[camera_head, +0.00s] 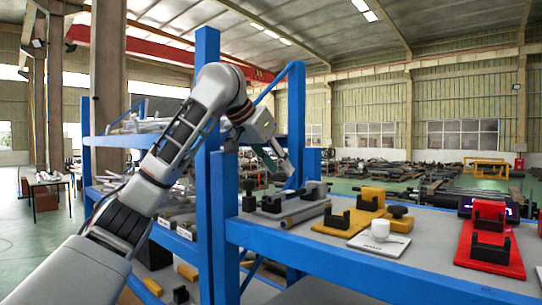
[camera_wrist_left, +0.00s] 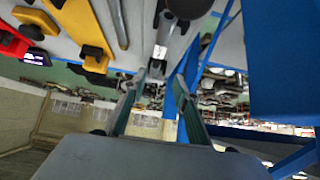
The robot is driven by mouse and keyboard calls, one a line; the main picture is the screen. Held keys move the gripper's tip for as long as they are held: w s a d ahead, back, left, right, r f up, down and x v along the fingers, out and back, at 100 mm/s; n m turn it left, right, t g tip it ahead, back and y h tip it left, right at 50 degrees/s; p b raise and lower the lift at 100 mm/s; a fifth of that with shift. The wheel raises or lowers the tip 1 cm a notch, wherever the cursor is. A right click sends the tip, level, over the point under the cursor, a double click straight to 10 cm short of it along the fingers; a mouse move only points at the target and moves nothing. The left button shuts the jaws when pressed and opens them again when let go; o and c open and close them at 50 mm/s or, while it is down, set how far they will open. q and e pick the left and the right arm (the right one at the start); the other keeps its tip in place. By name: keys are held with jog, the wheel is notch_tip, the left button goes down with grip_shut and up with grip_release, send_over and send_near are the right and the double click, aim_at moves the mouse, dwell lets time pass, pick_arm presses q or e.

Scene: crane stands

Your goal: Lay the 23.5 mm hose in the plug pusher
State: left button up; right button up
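My left gripper (camera_head: 277,163) is open and empty above the back left of the shelf top. Its two spread fingers also show in the left wrist view (camera_wrist_left: 160,88). A grey tube (camera_head: 305,213), which looks like a hose, lies at the front left of the shelf top, below the gripper and apart from it; it also shows in the left wrist view (camera_wrist_left: 117,22). Behind it is a grey fixture with black parts (camera_head: 275,202). I cannot tell which fixture is the plug pusher, nor the hose's size. My right gripper is not in view.
Yellow fixtures (camera_head: 371,194) with black blocks, a white plate (camera_head: 365,243) with a white cylinder, and a red fixture (camera_head: 488,251) stand along the shelf top. A blue upright (camera_head: 208,150) stands close beside my left arm.

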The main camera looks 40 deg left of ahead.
pick_arm(q)
jog(key=shift+v, duration=2.2)
